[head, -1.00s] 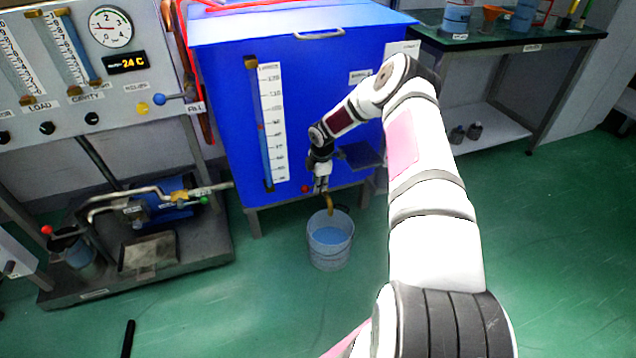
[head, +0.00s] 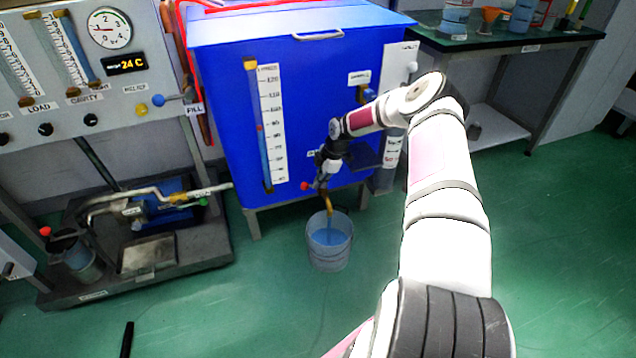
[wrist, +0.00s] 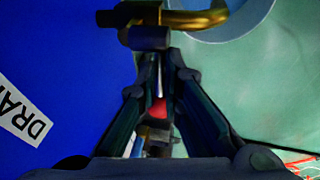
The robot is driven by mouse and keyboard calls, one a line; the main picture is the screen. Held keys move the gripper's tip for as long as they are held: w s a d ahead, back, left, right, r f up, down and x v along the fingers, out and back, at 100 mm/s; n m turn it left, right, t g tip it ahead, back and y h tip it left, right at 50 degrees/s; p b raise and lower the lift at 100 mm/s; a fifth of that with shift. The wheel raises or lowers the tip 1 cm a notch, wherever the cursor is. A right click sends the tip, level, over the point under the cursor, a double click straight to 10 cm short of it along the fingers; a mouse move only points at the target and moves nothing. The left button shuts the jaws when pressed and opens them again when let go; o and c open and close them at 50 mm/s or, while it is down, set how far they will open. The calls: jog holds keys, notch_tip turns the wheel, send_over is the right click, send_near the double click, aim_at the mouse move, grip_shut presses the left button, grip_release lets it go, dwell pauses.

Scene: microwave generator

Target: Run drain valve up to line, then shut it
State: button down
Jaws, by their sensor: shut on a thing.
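The blue tank (head: 225,120) has a brass drain spout (head: 329,203) low on its front, which also shows at the top of the wrist view (wrist: 190,18). A bucket (head: 330,258) stands on the floor under the spout with bluish water (head: 328,237) in it. My gripper (head: 320,183) is at the drain valve, just above the spout. In the wrist view its fingers (wrist: 160,62) are closed together at the valve handle (wrist: 150,38), with a red part (wrist: 157,109) showing between them. A red knob (head: 304,186) shows left of the gripper. The fingers partly hide the valve.
A sight gauge (head: 264,125) with a white scale is on the tank front; its level is hard to read. A panel with a dial (head: 109,28) and pipework (head: 140,200) stand at left. A bench (head: 510,42) is at right. The green floor is clear around the bucket.

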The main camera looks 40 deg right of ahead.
jog(key=c, duration=1.7)
grip_release()
jog(key=v, duration=1.2)
